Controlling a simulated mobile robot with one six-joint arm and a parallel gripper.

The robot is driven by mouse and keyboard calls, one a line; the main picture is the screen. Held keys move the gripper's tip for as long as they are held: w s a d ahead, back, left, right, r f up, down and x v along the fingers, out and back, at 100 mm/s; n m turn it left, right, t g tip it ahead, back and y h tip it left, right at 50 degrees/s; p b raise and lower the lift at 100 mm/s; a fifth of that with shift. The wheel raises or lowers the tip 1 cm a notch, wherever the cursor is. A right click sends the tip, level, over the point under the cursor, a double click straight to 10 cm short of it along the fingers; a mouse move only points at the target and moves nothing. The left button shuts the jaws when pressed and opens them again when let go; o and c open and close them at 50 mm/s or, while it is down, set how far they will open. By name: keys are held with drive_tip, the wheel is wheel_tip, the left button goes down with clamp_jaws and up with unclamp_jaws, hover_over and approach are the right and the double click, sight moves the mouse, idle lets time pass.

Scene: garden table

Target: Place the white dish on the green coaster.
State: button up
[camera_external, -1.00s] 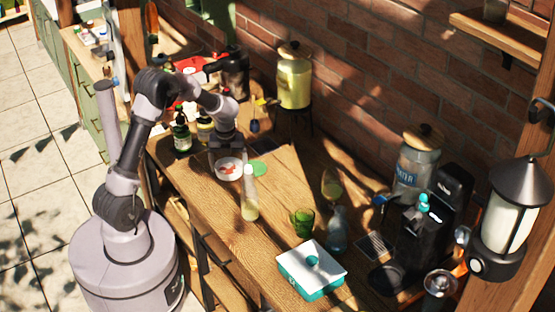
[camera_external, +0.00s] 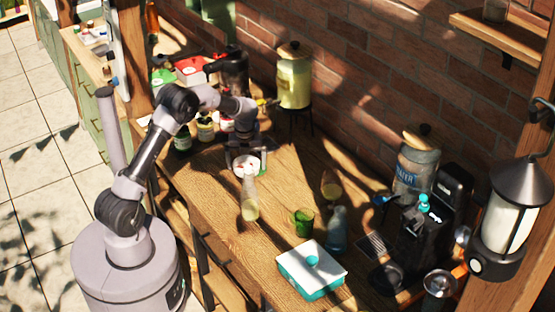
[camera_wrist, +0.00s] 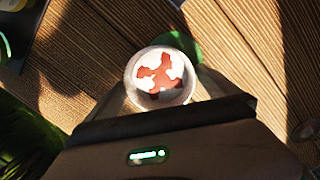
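The white dish (camera_external: 243,168), with red and white contents, is between the fingers of my gripper (camera_external: 245,162). In the wrist view the dish (camera_wrist: 160,77) is seen from above, with my gripper's fingers (camera_wrist: 163,92) on either side of its rim, closed on it. The green coaster (camera_wrist: 187,46) shows behind the dish, which hides much of it; the dish overlaps the coaster's edge in this view. In the external view only a green sliver of coaster (camera_external: 263,161) shows right of the dish. I cannot tell whether the dish touches the coaster or hangs above it.
A clear bottle with pale liquid (camera_external: 250,200) stands close in front of the dish. A green glass (camera_external: 303,222) and a teal-and-white box (camera_external: 311,270) are farther right. Several dark bottles, including one with a pale label (camera_external: 205,129), stand behind left. Bare wood (camera_external: 205,190) lies at front left.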

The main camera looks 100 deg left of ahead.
wheel_tip(320, 180, up, 12)
drive_tip(key=d+r+p, duration=0.1)
drive_tip(key=d+p, duration=0.1)
drive_tip(key=p, duration=0.2)
drive_tip(key=w+d+r+n, duration=0.1)
drive_tip(key=w+d+r, duration=0.2)
drive_tip(key=d, duration=0.3)
drive_tip(key=w+d+r+n+t+y, duration=0.1)
drive_tip(key=w+d+r, duration=0.2)
drive_tip(key=d+r, duration=0.15)
drive_tip(key=w+d+r+n, duration=0.1)
drive_tip(key=w+d+r, duration=0.2)
drive_tip(key=d, duration=0.3)
drive_tip(key=d+r+n+t, duration=0.2)
drive_tip(key=d+r+n, duration=0.1)
drive_tip(key=d, duration=1)
drive_tip(key=s+d+n+t, duration=0.1)
drive_tip(key=s+d+n, duration=0.1)
drive_tip(key=s+d, duration=0.3)
drive_tip(key=s+d+f+n+t, duration=0.1)
drive_tip(key=s+d, duration=0.4)
drive_tip(key=d, duration=0.5)
drive_tip(key=shift+s+d+f+n+t, duration=0.3)
drive_tip(key=shift+n+t, duration=0.2)
drive_tip(key=shift+n, duration=0.7)
